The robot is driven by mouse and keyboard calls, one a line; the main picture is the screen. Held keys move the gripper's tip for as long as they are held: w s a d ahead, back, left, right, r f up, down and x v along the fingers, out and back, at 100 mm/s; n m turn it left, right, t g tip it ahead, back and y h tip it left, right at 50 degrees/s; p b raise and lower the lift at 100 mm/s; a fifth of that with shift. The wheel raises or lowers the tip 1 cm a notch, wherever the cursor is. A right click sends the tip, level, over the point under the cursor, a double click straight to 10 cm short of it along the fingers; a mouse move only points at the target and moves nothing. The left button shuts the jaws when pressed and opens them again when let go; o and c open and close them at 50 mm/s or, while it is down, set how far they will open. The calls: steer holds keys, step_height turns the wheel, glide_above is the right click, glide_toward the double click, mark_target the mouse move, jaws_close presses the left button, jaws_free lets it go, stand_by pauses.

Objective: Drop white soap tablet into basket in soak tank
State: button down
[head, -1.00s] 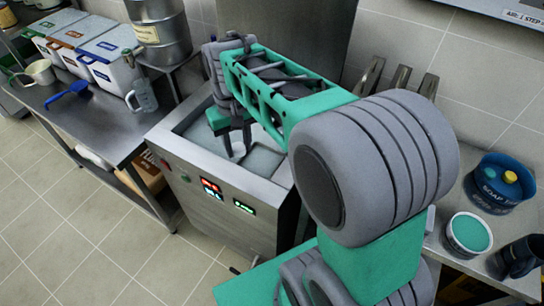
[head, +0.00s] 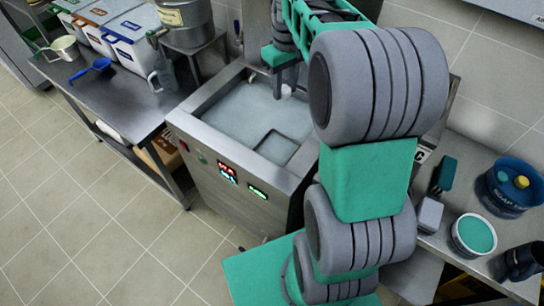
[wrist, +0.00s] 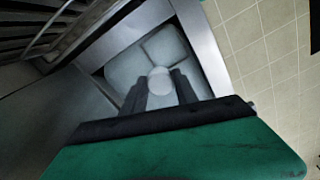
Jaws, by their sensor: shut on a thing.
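The white soap tablet (head: 287,90) is a small pale disc at the tips of my gripper (head: 286,86). It also shows in the wrist view (wrist: 160,80), held between the two dark fingers. My gripper is shut on it, above the back part of the soak tank (head: 190,123). The tank is a steel box filled with cloudy pale liquid. The basket (head: 277,148) shows as a square outline in the tank's front right corner, in front of my gripper in the head view. In the wrist view the basket (wrist: 165,46) lies beyond the tablet.
A steel table (head: 130,118) with lidded bins (head: 133,50), a clear jug (head: 162,78) and a blue scoop (head: 92,68) stands at left. A blue soap tub (head: 503,195) and a teal-filled bucket (head: 473,236) stand on the right counter. The tank's front panel has lit displays.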

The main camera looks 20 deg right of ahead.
steer(key=shift+f, duration=0.15)
steer(key=c, duration=0.9)
jaws_free()
steer(key=shift+o, duration=0.2)
step_height(320, 180, up, 8)
steer(key=shift+s+f+b, duration=0.1)
steer(key=shift+b, duration=0.25)
